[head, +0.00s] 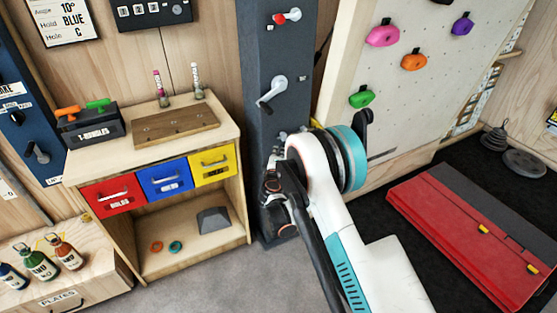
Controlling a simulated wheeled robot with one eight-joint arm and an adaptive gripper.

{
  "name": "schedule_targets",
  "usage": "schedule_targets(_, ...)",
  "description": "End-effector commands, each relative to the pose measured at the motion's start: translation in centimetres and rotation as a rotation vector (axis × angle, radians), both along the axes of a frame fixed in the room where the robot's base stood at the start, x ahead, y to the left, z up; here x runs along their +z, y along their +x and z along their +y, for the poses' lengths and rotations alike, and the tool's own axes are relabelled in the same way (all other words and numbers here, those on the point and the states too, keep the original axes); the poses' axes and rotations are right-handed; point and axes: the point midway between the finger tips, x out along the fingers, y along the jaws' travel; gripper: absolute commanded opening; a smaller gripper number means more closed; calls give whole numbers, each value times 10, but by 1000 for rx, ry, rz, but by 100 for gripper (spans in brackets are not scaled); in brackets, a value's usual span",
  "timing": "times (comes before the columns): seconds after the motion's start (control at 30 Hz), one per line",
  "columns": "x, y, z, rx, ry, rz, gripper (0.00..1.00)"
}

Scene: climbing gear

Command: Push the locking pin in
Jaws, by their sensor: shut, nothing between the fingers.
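A dark grey post (263,60) stands in the middle of the view. A small red-tipped fitting (291,15) sticks out near its top; I cannot tell for certain whether this is the locking pin. A pale crank handle (270,91) is lower on the post. My gripper (269,188) is shut and empty, in front of the lower part of the post, well below the crank. My arm hides part of the post there, and I cannot tell whether the gripper touches it.
Left of the post is a wooden cabinet (98,156) with red, blue and yellow drawers. A climbing board (417,95) with coloured holds leans at right. A folded red mat (450,225) lies on the floor. Grey floor before the cabinet is clear.

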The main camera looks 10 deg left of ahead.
Motion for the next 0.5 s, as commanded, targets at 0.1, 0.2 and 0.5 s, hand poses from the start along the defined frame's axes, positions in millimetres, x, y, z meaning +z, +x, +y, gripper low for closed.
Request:
schedule_targets(0.1,-6,25,0,-1,0,0,0)
schedule_targets(0.2,-8,44,0,-2,1,0,0)
schedule_targets(0.5,-12,69,-24,0,1,0,0)
